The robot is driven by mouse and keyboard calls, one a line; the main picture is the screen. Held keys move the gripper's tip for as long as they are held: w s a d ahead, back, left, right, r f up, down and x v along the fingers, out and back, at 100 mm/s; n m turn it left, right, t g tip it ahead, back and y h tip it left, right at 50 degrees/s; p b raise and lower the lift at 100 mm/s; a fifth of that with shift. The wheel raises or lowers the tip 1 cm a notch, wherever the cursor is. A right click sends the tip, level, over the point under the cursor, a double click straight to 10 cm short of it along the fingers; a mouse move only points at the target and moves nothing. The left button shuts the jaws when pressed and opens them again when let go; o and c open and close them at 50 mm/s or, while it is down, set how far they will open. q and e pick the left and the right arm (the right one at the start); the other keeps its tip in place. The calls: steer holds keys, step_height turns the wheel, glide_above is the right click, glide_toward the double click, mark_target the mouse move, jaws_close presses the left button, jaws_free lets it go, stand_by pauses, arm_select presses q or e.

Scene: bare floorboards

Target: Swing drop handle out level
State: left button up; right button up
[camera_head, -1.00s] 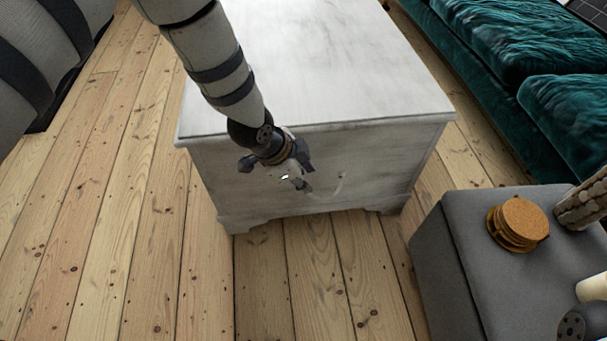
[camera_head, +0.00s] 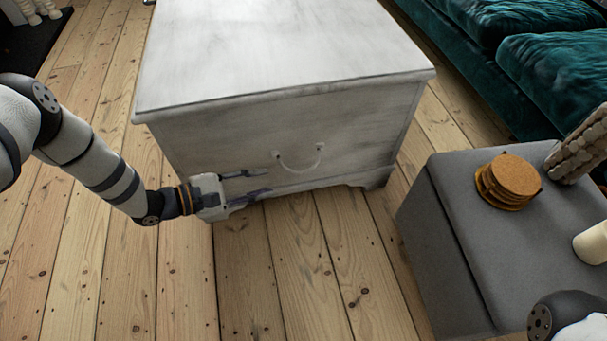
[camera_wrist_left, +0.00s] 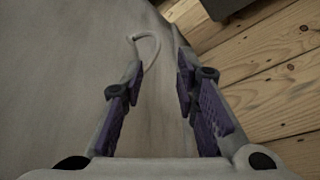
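A whitewashed wooden chest (camera_head: 240,150) stands on the floor, with a pale drop handle (camera_head: 300,166) on the side facing me. The handle hangs down in a U from two mounts. My left gripper (camera_head: 262,183) is open, to the left of the handle and apart from it, its fingers pointing right along the chest's face. In the left wrist view the handle (camera_wrist_left: 150,46) shows beyond the fingertips of my open left gripper (camera_wrist_left: 160,78), nearer the left finger. Nothing is between the fingers. My right gripper is not in view; only part of my right arm shows at the lower right.
A grey ottoman (camera_head: 440,250) stands at the right, bearing a stack of round cork coasters (camera_head: 510,180), a white candle (camera_head: 592,243) and a woven object (camera_head: 580,145). A teal sofa (camera_head: 555,70) is behind it. Bare floorboards (camera_head: 290,275) lie clear before the chest.

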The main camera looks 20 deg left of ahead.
mark_target(298, 171)
arm_select(q)
steer(key=b+x, duration=0.1)
steer(key=x, duration=0.2)
steer(key=b+x, duration=0.1)
steer(key=x, duration=0.3)
steer(key=b+x, duration=0.2)
steer(key=x, duration=0.2)
steer(key=shift+w+a+f, duration=0.1)
steer(key=shift+w+a, duration=0.1)
steer(key=shift+w, duration=0.25)
steer(key=shift+w+d, duration=0.25)
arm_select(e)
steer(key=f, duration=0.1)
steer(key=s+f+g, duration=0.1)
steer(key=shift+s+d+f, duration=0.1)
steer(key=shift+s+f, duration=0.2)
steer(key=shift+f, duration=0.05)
